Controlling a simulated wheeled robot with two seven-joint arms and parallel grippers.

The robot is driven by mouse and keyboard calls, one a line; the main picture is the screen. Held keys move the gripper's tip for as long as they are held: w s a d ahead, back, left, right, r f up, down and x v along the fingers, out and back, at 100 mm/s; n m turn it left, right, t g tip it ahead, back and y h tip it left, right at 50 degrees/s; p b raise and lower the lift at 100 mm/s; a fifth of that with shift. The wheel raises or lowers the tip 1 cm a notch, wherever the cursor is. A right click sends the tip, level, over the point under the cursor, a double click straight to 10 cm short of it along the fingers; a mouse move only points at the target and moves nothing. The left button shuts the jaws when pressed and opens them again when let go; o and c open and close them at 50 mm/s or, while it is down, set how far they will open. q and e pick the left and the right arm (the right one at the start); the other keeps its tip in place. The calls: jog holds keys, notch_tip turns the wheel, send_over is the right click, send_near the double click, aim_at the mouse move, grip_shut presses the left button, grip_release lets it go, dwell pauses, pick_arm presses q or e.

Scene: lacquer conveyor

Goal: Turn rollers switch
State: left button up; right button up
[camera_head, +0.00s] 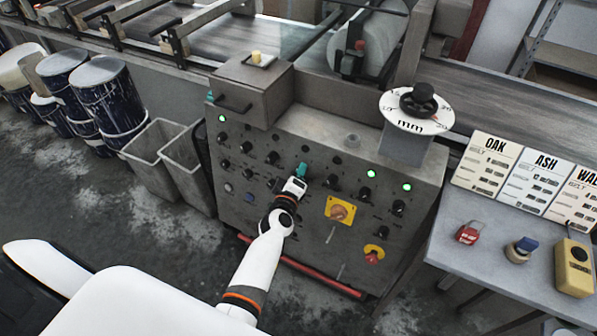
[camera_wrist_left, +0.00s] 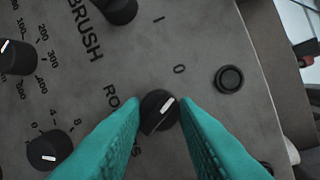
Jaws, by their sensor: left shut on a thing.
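The rollers switch (camera_wrist_left: 158,112) is a small black rotary knob with a white pointer line, beside a partly covered label beginning "RO". Its line slants to the upper right in the left wrist view, on the side where a printed 0 stands. My left gripper (camera_wrist_left: 160,115) is shut on this knob, with teal fingertips on either side of it. In the head view the left gripper (camera_head: 301,171) is at the middle of the grey control panel (camera_head: 300,235) and covers the switch there. My right gripper is not in view.
Several black knobs surround it, including a brush knob (camera_wrist_left: 115,8) and a plain round button (camera_wrist_left: 229,79). A yellow-plated orange switch (camera_head: 340,210) and a red knob on yellow (camera_head: 373,255) sit lower right. Green lamps (camera_head: 371,170) glow. A side table (camera_head: 465,265) stands right.

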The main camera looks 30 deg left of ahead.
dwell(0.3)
pick_arm(q)
jog(key=o, duration=1)
jog(key=shift+c, duration=0.2)
jog(key=shift+s, duration=0.1)
jog(key=p+v, duration=0.4)
jog(key=v, duration=0.8)
